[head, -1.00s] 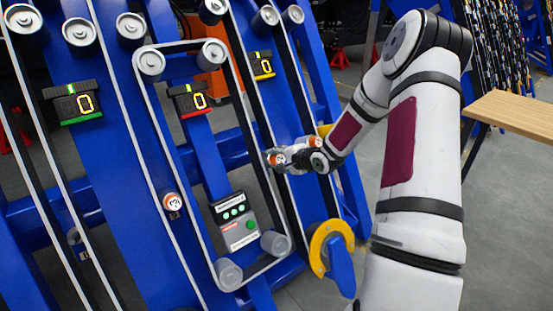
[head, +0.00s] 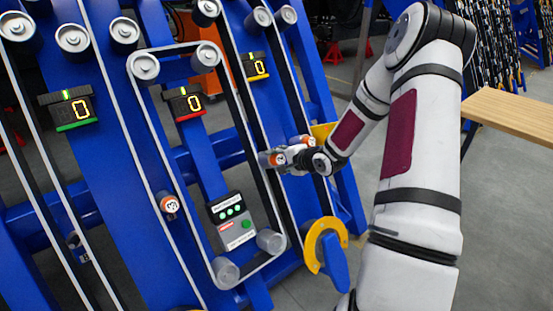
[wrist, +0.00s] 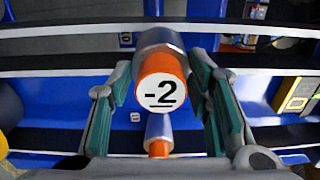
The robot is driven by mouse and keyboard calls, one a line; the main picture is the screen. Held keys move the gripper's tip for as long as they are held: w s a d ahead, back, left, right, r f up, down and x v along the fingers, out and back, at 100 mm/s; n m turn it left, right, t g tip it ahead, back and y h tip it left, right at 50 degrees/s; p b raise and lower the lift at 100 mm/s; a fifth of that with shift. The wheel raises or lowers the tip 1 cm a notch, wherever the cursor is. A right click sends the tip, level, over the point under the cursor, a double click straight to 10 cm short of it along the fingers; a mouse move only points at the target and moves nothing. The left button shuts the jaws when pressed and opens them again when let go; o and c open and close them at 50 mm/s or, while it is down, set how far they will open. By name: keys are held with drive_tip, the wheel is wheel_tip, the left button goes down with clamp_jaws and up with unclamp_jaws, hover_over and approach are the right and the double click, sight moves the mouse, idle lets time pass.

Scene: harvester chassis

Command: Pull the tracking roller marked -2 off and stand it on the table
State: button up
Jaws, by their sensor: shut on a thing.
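The tracking roller marked -2 (wrist: 162,92) shows its orange end cap and white label facing the wrist camera, with its silver body behind it. In the head view the roller (head: 267,159) is small, beside the dark belt on the blue frame. My gripper (head: 290,157) is shut on it, with a finger on each side in the wrist view. Whether the roller is still seated on its mount is hidden behind it. The table (head: 515,112) is a light wooden top at the right edge of the head view.
Another silver roller with an orange tip (wrist: 157,137) sits close below in the wrist view. Another marked roller (head: 168,204) is on the frame further left. A grey control box (head: 233,220) and yellow wheel guard (head: 325,243) are nearby. Grey floor lies between frame and table.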

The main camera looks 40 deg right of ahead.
drive_tip(key=shift+p+v, duration=2.05)
drive_tip(key=shift+v, duration=0.4)
drive_tip(key=shift+w+r, duration=0.1)
drive_tip(key=a+r, duration=0.8)
drive_tip(key=a, duration=0.6)
drive_tip(key=a+r, duration=0.9)
drive_tip(key=a, duration=0.5)
drive_tip(key=s+r+p, duration=0.6)
drive_tip(key=r+p, duration=0.1)
drive_tip(key=p, duration=1.5)
drive_tip(key=shift+r, duration=0.4)
